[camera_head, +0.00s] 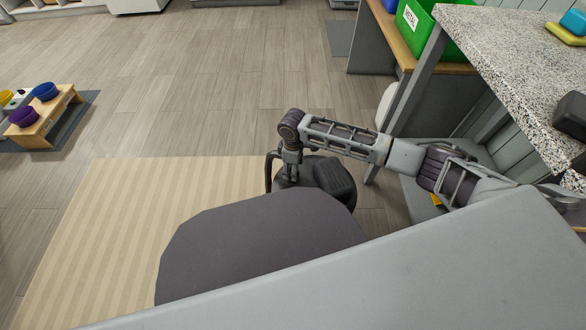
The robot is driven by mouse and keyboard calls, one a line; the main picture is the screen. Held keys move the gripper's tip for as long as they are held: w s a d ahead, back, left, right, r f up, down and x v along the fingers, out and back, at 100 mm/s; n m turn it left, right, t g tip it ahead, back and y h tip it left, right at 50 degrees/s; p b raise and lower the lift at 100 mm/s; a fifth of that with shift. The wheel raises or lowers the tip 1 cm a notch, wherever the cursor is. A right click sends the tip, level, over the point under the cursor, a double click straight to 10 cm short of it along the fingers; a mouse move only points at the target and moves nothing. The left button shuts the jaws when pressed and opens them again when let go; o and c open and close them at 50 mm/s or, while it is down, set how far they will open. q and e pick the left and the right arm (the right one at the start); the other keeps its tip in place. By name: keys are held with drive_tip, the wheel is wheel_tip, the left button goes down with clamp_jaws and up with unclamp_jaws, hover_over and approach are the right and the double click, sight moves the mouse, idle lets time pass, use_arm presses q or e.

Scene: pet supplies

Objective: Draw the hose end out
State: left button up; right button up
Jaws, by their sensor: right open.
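A dark, rounded machine (335,180) stands on the floor just past my base, and my base hides its near side. My left gripper is out of view.
A striped beige mat (120,220) lies on the floor at left. A speckled counter (490,50) and a wooden shelf with a green bin (425,25) stand at right, close to my arm. A wooden bowl stand (42,125) is at far left. The middle floor is clear.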

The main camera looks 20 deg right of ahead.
idle(0.3)
drive_tip(key=c, duration=1.1)
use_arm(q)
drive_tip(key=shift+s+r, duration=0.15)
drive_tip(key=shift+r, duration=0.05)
use_arm(e)
drive_tip(key=shift+r, duration=0.15)
drive_tip(key=shift+p, duration=0.35)
drive_tip(key=shift+r+p, duration=0.35)
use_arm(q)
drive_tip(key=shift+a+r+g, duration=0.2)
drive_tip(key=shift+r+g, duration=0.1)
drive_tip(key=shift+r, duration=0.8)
use_arm(e)
drive_tip(key=shift+r, duration=0.1)
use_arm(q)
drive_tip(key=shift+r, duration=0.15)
use_arm(e)
drive_tip(key=shift+r, duration=0.1)
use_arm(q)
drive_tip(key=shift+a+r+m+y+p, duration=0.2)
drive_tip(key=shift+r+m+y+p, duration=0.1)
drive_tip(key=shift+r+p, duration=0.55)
use_arm(e)
drive_tip(key=shift+r, duration=0.4)
